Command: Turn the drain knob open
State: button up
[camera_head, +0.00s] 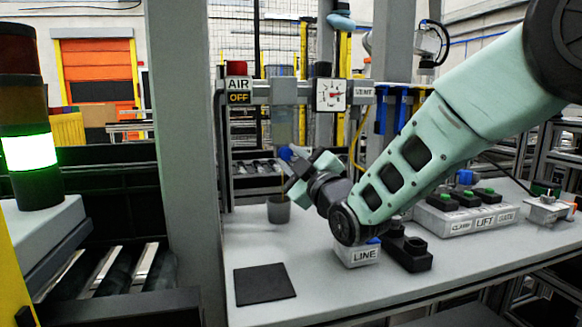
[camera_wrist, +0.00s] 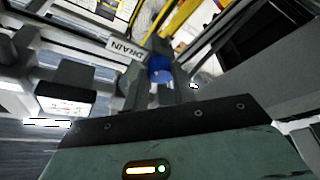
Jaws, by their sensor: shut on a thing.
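The drain knob (camera_head: 285,153) is small and blue, under a clear filter bowl (camera_head: 281,125) on the air line. My gripper (camera_head: 291,165) reaches in from the right and is shut on the knob. The fingers hide part of the knob, and I cannot tell how far it is turned. A grey cup (camera_head: 278,210) stands on the bench below.
An AIR OFF sign (camera_head: 238,88), a gauge (camera_head: 330,94) and a VENT label (camera_head: 363,90) are on the rail above. A LINE block (camera_head: 362,256), a dark holder (camera_head: 407,250) and a button box (camera_head: 465,215) stand to the right. A dark mat (camera_head: 264,284) lies in front.

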jog(key=n+g, duration=0.1)
jog(key=n, duration=0.2)
jog(key=n+g+b, duration=0.1)
jog(key=n, duration=0.2)
jog(key=shift+d+r+g, duration=0.1)
jog(key=shift+d+g, duration=0.05)
jog(key=shift+g, duration=0.15)
jog(key=shift+n, duration=0.4)
jog(key=o, duration=1)
jog(key=shift+r, duration=0.1)
jog(key=b+v, duration=0.1)
jog(key=v, duration=1.6)
jog(key=shift+s+d+b, duration=0.15)
jog(key=shift+b, duration=0.15)
